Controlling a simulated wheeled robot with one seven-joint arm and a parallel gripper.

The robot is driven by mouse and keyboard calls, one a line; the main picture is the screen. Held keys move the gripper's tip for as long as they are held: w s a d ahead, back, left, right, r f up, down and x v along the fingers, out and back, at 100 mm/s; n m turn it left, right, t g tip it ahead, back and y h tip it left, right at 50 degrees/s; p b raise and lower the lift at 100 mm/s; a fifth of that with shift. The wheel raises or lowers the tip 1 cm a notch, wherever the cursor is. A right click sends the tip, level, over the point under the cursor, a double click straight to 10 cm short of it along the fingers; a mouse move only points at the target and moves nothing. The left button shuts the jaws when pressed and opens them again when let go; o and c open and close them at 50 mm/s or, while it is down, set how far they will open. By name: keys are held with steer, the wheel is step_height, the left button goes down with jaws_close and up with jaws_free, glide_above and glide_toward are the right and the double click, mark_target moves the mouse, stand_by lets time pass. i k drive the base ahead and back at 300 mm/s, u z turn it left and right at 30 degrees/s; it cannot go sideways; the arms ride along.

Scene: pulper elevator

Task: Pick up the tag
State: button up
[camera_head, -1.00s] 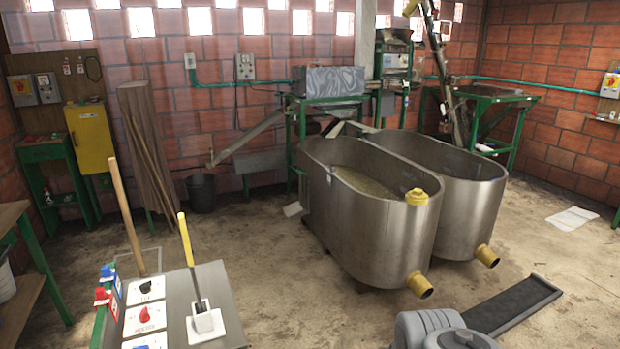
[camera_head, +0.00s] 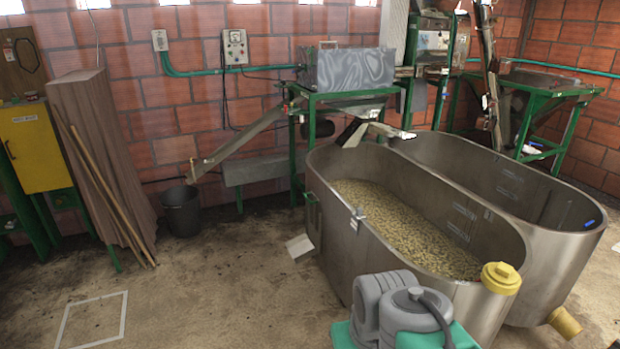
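I cannot pick out a tag with certainty. A small white piece (camera_head: 484,102) hangs by the dark slanted conveyor at the back right, too small to identify. A small blue piece (camera_head: 589,223) shows on the far right vat's inner wall near the rim. My gripper is not in view; only grey rounded links of my own arm show at the bottom, in front of the near vat.
The near steel vat (camera_head: 400,262) holds beans, and a second vat (camera_head: 567,250) stands beside it. A yellow cabinet (camera_head: 32,150), leaning boards (camera_head: 100,150) and a black bucket (camera_head: 181,211) are at left. The floor (camera_head: 220,290) at lower left is clear around a white outlined square (camera_head: 92,320).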

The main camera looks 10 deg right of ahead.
mark_target(358, 215)
steer(key=u, duration=0.15)
steer(key=i, duration=2.45)
steer(key=u, duration=0.15)
